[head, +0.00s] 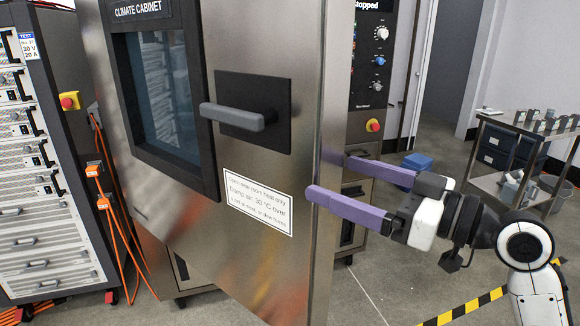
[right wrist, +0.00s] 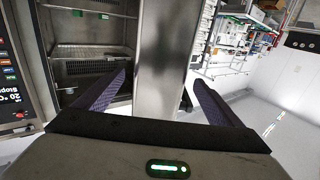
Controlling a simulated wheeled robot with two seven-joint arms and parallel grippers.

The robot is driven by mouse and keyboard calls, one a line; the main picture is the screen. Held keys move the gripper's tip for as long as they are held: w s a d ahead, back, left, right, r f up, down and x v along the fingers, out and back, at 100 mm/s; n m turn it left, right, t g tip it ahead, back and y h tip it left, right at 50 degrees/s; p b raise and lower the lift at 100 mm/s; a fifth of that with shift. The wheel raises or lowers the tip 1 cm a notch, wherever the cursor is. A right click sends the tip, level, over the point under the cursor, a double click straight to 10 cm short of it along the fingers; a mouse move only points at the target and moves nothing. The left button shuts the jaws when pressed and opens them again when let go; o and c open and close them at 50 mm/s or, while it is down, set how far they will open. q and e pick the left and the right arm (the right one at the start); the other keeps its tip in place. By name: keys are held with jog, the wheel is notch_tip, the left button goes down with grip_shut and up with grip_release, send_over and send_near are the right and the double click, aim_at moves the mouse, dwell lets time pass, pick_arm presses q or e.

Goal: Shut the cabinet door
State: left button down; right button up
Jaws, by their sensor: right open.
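The cabinet door (head: 265,60) is a steel panel standing open, with a dark-framed window (head: 165,95), a grey bar handle (head: 235,115) and a white label (head: 258,202). My right gripper (head: 328,176) is open at the door's free right edge. One purple finger overlaps the door's outer face and the other is on its far side. In the right wrist view the door (right wrist: 165,60) stands between the spread fingers; contact cannot be told. The cabinet's shelved interior (right wrist: 90,45) shows left of it. My left gripper is not in view.
A control panel (head: 375,60) with knobs and a red stop button stands behind the door. An instrument rack (head: 35,180) with orange cables is at the left. A grey cart (head: 500,187) stands at the right. Floor between cabinet and cart is mostly clear, with yellow-black tape (head: 470,308).

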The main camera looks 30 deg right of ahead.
aim_at(301, 166)
jog(key=p+x, duration=0.2)
jog(key=x, duration=0.7)
jog(key=shift+f, duration=0.1)
